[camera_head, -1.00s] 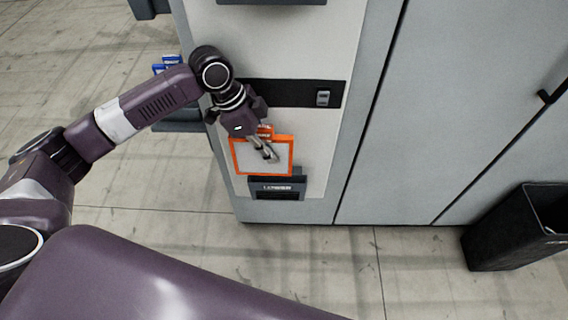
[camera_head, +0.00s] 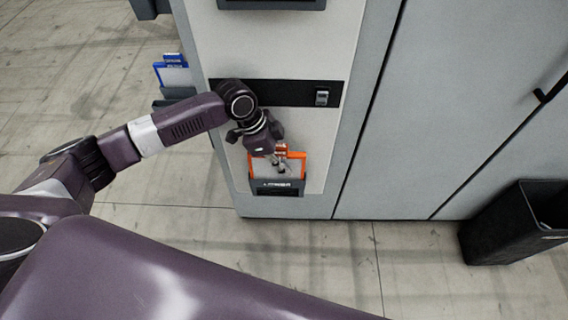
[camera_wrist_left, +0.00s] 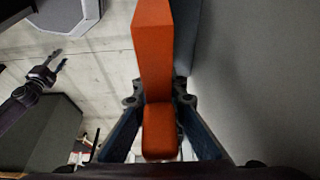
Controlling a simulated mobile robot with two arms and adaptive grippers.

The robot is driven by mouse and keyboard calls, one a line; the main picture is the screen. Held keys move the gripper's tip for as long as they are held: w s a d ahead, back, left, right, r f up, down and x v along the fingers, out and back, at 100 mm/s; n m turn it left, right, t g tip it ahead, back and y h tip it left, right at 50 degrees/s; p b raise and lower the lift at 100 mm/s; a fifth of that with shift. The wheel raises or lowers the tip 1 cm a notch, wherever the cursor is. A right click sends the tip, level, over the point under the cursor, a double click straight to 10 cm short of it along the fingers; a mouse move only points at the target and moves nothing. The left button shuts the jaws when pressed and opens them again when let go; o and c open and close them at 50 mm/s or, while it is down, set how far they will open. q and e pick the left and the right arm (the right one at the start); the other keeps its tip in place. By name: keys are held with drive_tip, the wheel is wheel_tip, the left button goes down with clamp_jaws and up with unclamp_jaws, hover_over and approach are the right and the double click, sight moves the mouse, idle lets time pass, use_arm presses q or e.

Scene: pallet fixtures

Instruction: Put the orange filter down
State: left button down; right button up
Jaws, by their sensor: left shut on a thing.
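The orange filter (camera_head: 299,160) is a flat pale panel in an orange frame. In the head view its lower part is hidden in the dark lower holder (camera_head: 277,188) on the cabinet front. My left gripper (camera_head: 282,168) is at the filter's top edge, shut on it. In the left wrist view the filter's orange edge (camera_wrist_left: 155,45) and handle (camera_wrist_left: 160,130) are between the fingers of my left gripper (camera_wrist_left: 160,103). My right gripper (camera_wrist_left: 56,62) shows at the left of that view, its fingers apart and empty.
A black bin (camera_head: 515,225) stands on the floor at the right. Blue-framed filters (camera_head: 173,73) sit in a side holder at the cabinet's left. A black strip with a switch (camera_head: 322,97) crosses the panel above. The floor in front is clear.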

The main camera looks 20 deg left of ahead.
use_arm(q)
drive_tip(key=shift+f, duration=0.1)
drive_tip(key=shift+f, duration=0.5)
drive_tip(key=c, duration=2)
unclamp_jaws()
drive_tip(key=shift+r, duration=0.1)
drive_tip(key=shift+r, duration=0.35)
drive_tip(key=b+v, duration=0.2)
drive_tip(key=v, duration=1)
drive_tip(key=shift+r, duration=0.2)
drive_tip(key=shift+s+f, duration=0.1)
